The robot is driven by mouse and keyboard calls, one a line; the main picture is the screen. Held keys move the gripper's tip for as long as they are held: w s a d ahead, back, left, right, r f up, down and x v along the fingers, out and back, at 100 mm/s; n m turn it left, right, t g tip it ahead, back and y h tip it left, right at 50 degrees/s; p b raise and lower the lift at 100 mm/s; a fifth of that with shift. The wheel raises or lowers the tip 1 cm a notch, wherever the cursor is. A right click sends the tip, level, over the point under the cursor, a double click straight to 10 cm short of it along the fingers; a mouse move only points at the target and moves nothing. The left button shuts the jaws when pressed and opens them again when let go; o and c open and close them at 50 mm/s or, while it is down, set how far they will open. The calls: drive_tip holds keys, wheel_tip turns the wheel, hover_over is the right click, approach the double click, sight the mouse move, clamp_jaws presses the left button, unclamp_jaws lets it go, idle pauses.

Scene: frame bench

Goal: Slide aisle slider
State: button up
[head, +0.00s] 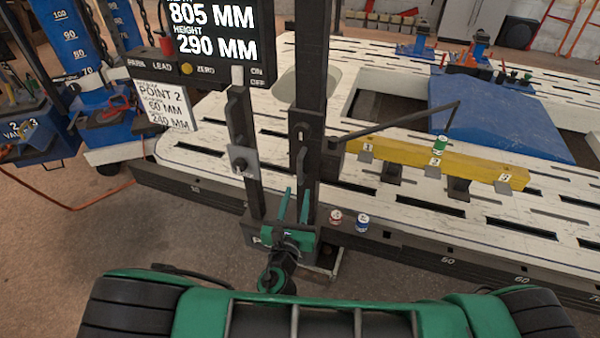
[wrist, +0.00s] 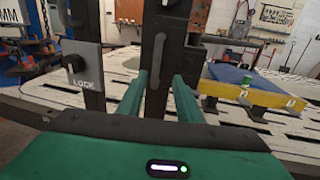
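My gripper (head: 298,190) is open, with green fingers apart. In the wrist view my gripper (wrist: 160,76) has the handle between and beyond its fingertips; contact cannot be told.
A pointer arm (head: 400,124) reaches right from the post over a yellow bar (head: 410,156) with numbered points. Two small cans (head: 362,222) sit on the bench edge. A display (head: 215,40) reads 805 mm and height 290 mm. A card (head: 163,105) reads point 2.

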sight(299, 174)
drive_tip(key=w, duration=0.7)
drive_tip(key=w+d, duration=0.1)
drive_tip(key=w, duration=0.2)
drive_tip(key=shift+w+f, duration=0.1)
drive_tip(key=shift+w, duration=0.1)
clamp_jaws()
